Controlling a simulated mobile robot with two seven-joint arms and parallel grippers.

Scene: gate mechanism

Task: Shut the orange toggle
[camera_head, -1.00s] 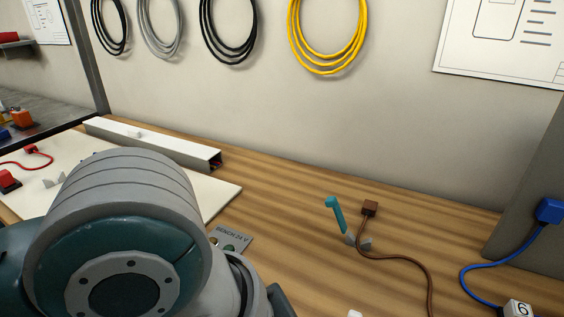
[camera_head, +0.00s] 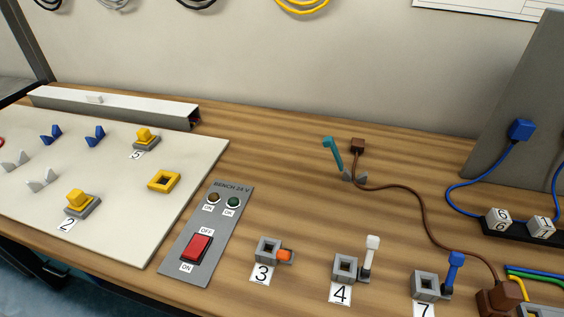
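The orange toggle (camera_head: 284,255) is a short orange lever on the right side of a grey square block (camera_head: 268,250) labelled 3, on the wooden bench. The lever lies low and points right, toward the camera side. Beside it, the white toggle (camera_head: 372,250) of the block labelled 4 and the blue toggle (camera_head: 454,263) of the block labelled 7 stand upright. Neither of my grippers is in view.
A grey panel (camera_head: 222,210) with a red rocker switch (camera_head: 196,248) and two round lamps is left of the toggle. A white board (camera_head: 110,190) carries yellow parts. A brown cable (camera_head: 415,205) crosses the right side.

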